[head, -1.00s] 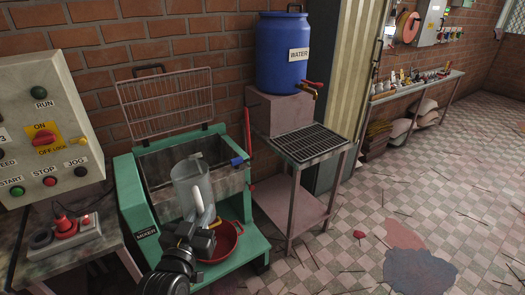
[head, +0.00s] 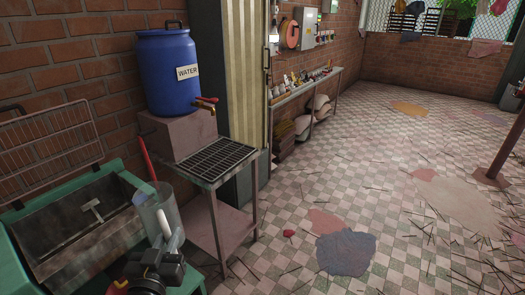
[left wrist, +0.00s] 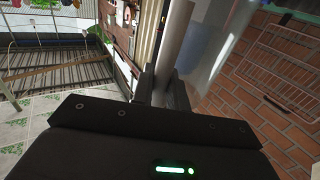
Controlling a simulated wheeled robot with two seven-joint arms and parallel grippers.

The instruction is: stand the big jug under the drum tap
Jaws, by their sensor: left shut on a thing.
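The big jug (head: 152,214) is clear with a pale handle, and it is upright in the head view at lower left, in front of the mixer. My left gripper (head: 167,252) is shut on its handle; the left wrist view shows the fingers (left wrist: 163,90) closed on the pale handle, with the clear jug body (left wrist: 210,45) beyond. The blue drum (head: 170,70), labelled WATER, stands on a block up and right of the jug. Its tap (head: 204,106), brass with a red lever, juts out over the grated stand (head: 215,160). My right gripper is not in view.
The green mixer (head: 15,250) with its open trough and raised wire guard (head: 50,150) is at left. The grate top is bare. Stains and sticks lie on the floor; the floor at right is mostly open.

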